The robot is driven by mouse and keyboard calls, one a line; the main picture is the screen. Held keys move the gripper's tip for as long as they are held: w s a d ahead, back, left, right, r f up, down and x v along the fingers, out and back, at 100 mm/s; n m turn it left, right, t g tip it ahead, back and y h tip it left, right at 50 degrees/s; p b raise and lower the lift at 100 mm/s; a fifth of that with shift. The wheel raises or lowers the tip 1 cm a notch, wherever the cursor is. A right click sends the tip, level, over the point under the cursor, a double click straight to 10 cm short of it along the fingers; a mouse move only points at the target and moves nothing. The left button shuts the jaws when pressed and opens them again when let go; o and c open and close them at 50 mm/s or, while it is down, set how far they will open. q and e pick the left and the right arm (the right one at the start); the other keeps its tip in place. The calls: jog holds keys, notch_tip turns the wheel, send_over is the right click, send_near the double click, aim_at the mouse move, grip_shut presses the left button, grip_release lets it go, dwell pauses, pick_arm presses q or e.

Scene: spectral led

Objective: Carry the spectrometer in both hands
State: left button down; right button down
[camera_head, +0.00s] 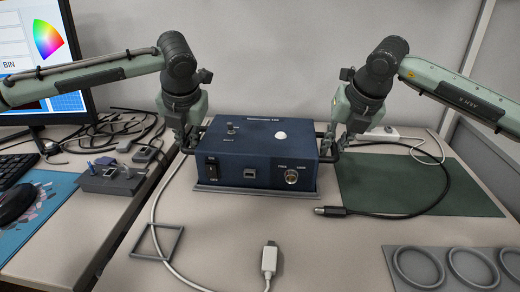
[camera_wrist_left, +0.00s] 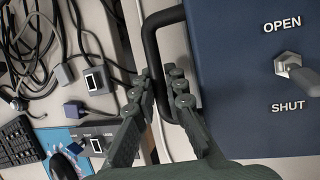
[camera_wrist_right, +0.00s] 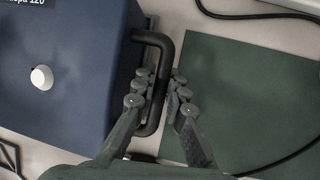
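The spectrometer (camera_head: 262,150) is a dark blue box with a black bar handle at each side. It appears to sit level on a grey plate (camera_head: 255,190) on the bench. My left gripper (camera_head: 188,145) is at the left handle (camera_wrist_left: 150,45); in the left wrist view its fingers (camera_wrist_left: 162,85) lie close on both sides of the bar and look shut on it. My right gripper (camera_head: 330,150) is likewise at the right handle (camera_wrist_right: 165,45), with its fingers (camera_wrist_right: 160,85) close around the bar. Their exact contact is partly hidden.
A green mat (camera_head: 415,185) with a black cable (camera_head: 330,211) lies to the right. A white cable plug (camera_head: 269,258), a grey square frame (camera_head: 157,243) and a tray with rings (camera_head: 445,268) lie in front. Cables, a small device (camera_head: 112,178) and a monitor are left.

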pick_arm(q)
jog(key=shift+w+r, duration=0.1)
jog(key=shift+r, duration=0.1)
pick_arm(e)
jog(key=shift+w+r, duration=0.1)
jog(key=shift+r, duration=0.1)
